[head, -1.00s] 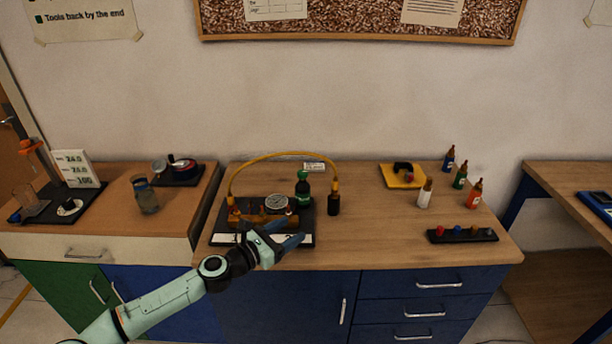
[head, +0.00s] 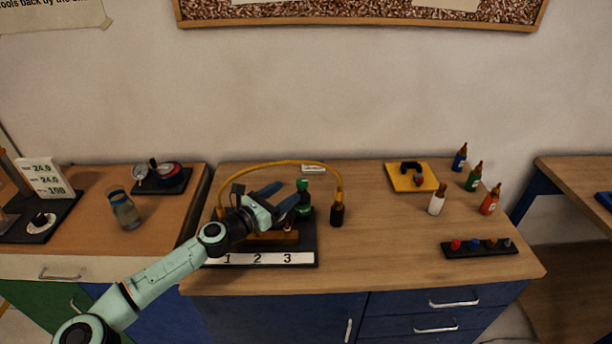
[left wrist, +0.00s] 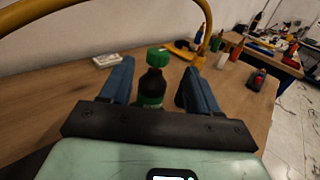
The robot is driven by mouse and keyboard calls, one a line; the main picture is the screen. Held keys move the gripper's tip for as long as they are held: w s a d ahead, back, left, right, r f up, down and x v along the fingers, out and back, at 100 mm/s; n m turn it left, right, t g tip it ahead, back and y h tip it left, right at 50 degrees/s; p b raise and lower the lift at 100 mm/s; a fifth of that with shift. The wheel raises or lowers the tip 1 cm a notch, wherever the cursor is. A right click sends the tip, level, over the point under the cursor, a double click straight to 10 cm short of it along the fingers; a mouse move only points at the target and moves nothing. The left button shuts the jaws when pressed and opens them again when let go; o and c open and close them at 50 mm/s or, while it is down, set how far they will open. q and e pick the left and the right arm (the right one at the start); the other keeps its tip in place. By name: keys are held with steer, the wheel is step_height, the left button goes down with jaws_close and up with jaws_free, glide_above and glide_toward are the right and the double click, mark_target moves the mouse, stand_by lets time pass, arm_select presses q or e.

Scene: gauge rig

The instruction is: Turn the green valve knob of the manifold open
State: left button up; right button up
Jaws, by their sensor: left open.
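The manifold is a brass-coloured block (head: 288,237) on a black base with a white strip (head: 262,259) numbered 1, 2, 3. My left gripper (head: 290,192) hangs over it with its blue fingers open, hiding most of the block and the gauge. I cannot make out a green knob on the block itself. A dark bottle-like piece with a green top (head: 303,184) stands upright by the fingertips. In the left wrist view that green top (left wrist: 158,57) shows between and beyond the open fingers (left wrist: 159,70), with no visible contact. My right gripper is not in view.
A yellow hose (head: 275,164) arches over the manifold to a black fitting (head: 337,214) at its right. A yellow pad (head: 400,180), several small bottles (head: 473,177) and a black rack (head: 480,248) stand farther right. The bench between is clear.

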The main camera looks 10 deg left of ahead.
mark_target(304, 180)
arm_select(q)
steer(key=p+x, duration=0.2)
steer(key=x, duration=0.6)
steer(key=shift+w+r, duration=0.1)
steer(key=shift+w, duration=0.15)
steer(key=shift+w+d, duration=0.35)
steer(key=shift+w, duration=0.2)
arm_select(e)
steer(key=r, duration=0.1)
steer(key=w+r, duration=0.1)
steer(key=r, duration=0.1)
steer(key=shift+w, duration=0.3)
arm_select(q)
steer(key=c, duration=1)
